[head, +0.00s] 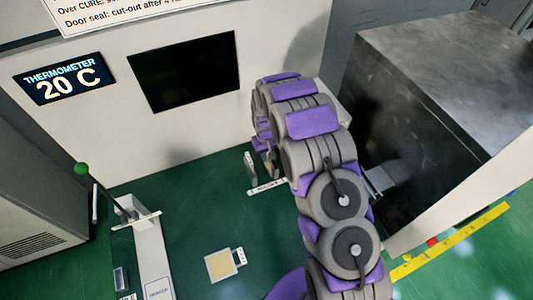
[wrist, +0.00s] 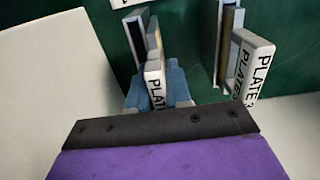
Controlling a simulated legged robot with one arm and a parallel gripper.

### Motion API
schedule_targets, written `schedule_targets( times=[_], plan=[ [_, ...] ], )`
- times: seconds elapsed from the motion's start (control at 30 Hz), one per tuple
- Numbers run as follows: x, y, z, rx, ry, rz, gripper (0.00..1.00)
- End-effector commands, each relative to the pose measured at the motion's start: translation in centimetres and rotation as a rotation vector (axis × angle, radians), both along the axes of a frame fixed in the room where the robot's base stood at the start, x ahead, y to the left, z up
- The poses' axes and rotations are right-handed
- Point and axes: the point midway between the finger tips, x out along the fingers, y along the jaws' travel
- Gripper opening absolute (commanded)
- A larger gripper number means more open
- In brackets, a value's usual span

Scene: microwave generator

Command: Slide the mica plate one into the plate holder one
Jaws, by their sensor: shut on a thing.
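My gripper (wrist: 156,92) shows in the wrist view with its blue-grey fingers closed on the white tab of a thin upright plate (wrist: 154,72). The tab carries dark letters starting "PLA"; its number is hidden. The plate's tan body stands beyond the fingers, next to a grey upright holder piece (wrist: 136,40). I cannot tell whether the plate is inside that holder. In the head view the gripper is mostly hidden behind my purple and grey arm. A grey upright holder (head: 250,165) shows just left of it, near a white label strip (head: 267,187).
A pale yellow square plate (head: 220,265) lies on the green surface. A green-knobbed lever (head: 83,170) stands left; a dark metal box (head: 430,90) stands right.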

Motion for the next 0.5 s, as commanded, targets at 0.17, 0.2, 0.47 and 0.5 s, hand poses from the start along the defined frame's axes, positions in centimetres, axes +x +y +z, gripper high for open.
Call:
schedule_targets(
  times=[0.17, 0.2, 0.47, 0.5],
  plan=[
    [0.0, 0.0, -0.3, 0.000, 0.000, 0.000, 0.00],
    [0.0, 0.0, -0.2, 0.000, 0.000, 0.000, 0.00],
    [0.0, 0.0, 1.0, 0.000, -0.001, 0.000, 0.00],
    [0.0, 0.0, 1.1, 0.000, -0.001, 0.000, 0.00]
  ],
)
